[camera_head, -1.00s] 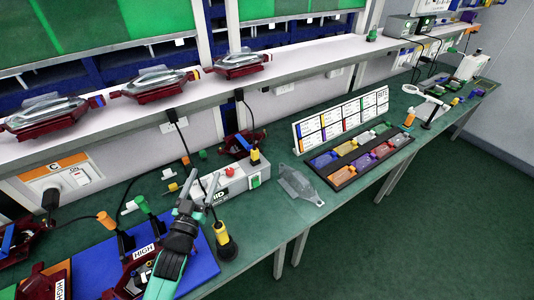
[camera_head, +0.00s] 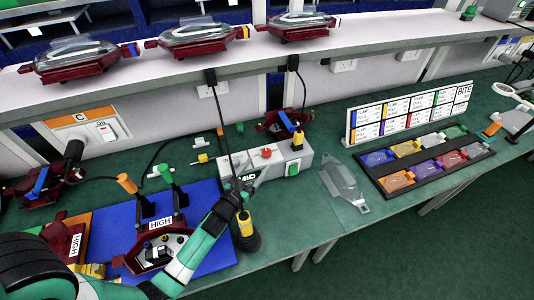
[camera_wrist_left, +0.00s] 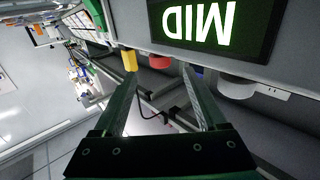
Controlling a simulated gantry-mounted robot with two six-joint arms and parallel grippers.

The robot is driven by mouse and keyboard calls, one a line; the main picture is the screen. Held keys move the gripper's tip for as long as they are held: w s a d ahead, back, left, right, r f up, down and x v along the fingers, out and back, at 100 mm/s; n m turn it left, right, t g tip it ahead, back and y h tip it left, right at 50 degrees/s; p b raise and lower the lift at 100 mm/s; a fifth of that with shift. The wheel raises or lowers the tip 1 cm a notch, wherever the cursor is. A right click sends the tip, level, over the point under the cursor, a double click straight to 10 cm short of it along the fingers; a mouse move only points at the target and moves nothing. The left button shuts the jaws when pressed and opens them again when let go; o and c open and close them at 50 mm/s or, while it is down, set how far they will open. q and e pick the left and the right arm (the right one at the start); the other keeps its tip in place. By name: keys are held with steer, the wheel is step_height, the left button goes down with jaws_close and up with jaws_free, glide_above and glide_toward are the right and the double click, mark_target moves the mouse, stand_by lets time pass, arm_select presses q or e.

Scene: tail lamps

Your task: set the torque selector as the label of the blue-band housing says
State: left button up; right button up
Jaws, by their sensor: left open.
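The torque selector box (camera_head: 270,165) is a pale grey unit on the green bench, with a red knob (camera_head: 266,153) and a green button (camera_head: 292,169). Its lit display (camera_wrist_left: 205,22) reads MID, upside down in the left wrist view. A red knob (camera_wrist_left: 159,62) also shows there. My left gripper (camera_head: 248,178) is open and empty in front of the box, partly covering its front. In the left wrist view its fingers (camera_wrist_left: 160,78) point toward the box. A dark red housing with a blue band (camera_head: 40,182) lies at far left; its label cannot be read. My right gripper is not in view.
A housing with a HIGH label (camera_head: 160,223) sits on the blue mat (camera_head: 205,255); another HIGH label (camera_head: 76,244) shows left of it. A yellow-black tool (camera_head: 246,232) stands beside my wrist. A clear cover (camera_head: 343,185) and a lens tray (camera_head: 430,160) lie right.

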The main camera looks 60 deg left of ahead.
mark_target(264, 156)
arm_select(q)
steer(key=b+x, duration=0.1)
steer(key=x, duration=0.7)
steer(key=shift+s, duration=0.1)
jaws_close()
